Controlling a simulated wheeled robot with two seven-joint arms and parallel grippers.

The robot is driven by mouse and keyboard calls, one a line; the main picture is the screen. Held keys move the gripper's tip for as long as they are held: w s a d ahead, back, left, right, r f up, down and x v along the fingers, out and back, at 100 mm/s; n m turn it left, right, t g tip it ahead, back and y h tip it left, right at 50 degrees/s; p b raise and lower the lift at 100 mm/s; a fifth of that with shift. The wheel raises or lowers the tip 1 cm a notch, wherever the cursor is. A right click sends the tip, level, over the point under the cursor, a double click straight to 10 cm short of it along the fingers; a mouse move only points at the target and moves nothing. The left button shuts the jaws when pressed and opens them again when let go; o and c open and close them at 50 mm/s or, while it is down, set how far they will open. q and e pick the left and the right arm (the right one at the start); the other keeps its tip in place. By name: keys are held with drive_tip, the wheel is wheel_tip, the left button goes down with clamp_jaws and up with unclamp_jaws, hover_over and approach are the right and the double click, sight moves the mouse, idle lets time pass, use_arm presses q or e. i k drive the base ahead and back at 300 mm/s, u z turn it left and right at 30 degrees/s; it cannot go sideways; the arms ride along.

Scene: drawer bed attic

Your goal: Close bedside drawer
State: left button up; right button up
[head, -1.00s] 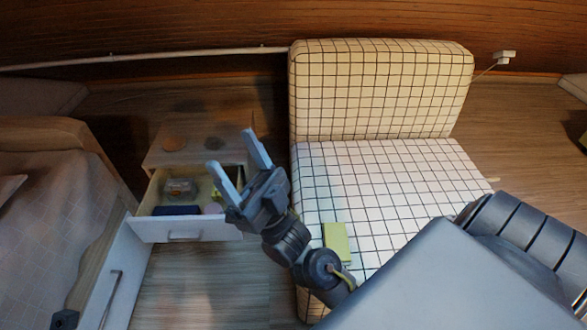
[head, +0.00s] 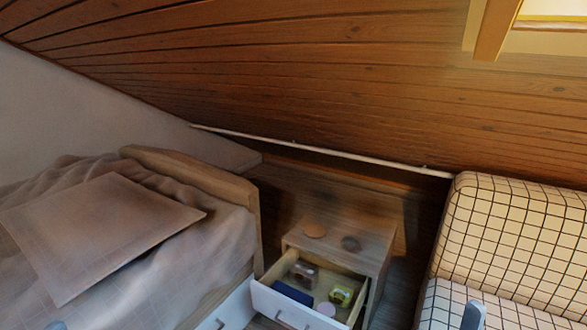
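The bedside cabinet (head: 372,248) is a wooden unit between the bed and the checked seat. Its drawer (head: 268,303), with a white front and a handle, is pulled open toward me; its lower front is cut off by the picture's bottom edge. Inside lie a dark blue item (head: 291,293), a brownish box (head: 304,274), a yellow-green item (head: 341,295) and a pale round item (head: 326,309). One blue-grey fingertip of my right gripper (head: 473,316) shows at the bottom, right of the drawer and apart from it. A small grey tip at bottom left seems to be my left gripper (head: 57,325).
A bed with a pillow (head: 105,235) and wooden headboard stands left of the cabinet. A white under-bed drawer front (head: 230,308) is close to the bedside drawer's left. The checked seat (head: 505,245) stands at right. Two round items lie on the cabinet top. The sloped wooden ceiling is behind.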

sight(292, 314)
drive_tip(key=z, duration=0.05)
drive_tip(key=k, duration=0.95)
